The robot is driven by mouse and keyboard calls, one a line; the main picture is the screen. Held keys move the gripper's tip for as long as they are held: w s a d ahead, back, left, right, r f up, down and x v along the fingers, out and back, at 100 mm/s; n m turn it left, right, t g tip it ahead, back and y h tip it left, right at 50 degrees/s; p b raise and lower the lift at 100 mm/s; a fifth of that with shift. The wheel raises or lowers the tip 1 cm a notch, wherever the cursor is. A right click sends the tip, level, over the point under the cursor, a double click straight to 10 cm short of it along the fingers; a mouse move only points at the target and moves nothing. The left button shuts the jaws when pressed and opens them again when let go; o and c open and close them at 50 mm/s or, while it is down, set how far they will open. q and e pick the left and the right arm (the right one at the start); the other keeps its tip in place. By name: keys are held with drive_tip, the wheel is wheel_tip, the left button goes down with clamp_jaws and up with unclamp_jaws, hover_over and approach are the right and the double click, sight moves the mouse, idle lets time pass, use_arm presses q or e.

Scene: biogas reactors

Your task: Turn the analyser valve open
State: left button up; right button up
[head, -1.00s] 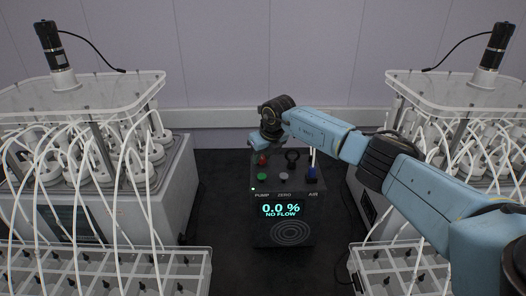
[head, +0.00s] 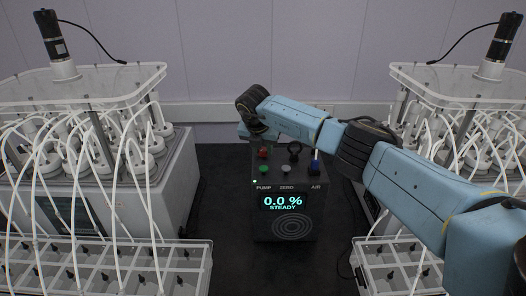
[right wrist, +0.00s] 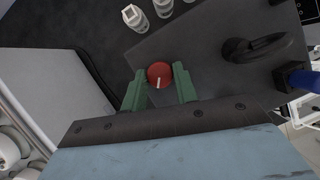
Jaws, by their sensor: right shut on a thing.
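The dark analyser box (head: 290,200) stands between the two reactor units, its display reading "0.0 %" and "STEADY". Its red valve knob (head: 263,153) is at the top left of the panel. In the right wrist view, the round red knob (right wrist: 160,74) has a white mark pointing toward the bottom of the picture. The green fingers of my right gripper (right wrist: 159,82) are shut on it from both sides. In the head view, my right wrist is above and left of the knob and the fingers are mostly hidden. My left gripper is not in view.
A green button (head: 265,170), a white button (head: 285,168), a black ring-shaped handle (head: 294,149) and a blue fitting (head: 315,166) are close by on the analyser. Tubed reactor units stand left (head: 172,178) and right (head: 447,92). Dark bench is clear in front.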

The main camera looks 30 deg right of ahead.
drive_tip(key=shift+w+m+b, duration=0.1)
drive_tip(key=shift+m+b, duration=0.25)
drive_tip(key=shift+m, duration=0.35)
drive_tip(key=shift+r+h, duration=0.1)
drive_tip(key=shift+h, duration=0.2)
drive_tip(key=o, duration=1)
drive_tip(key=b+v, duration=0.2)
drive_tip(key=v, duration=1.1)
drive_tip(key=shift+w+r, duration=0.15)
drive_tip(key=shift+r, duration=0.1)
drive_tip(key=shift+f, duration=0.1)
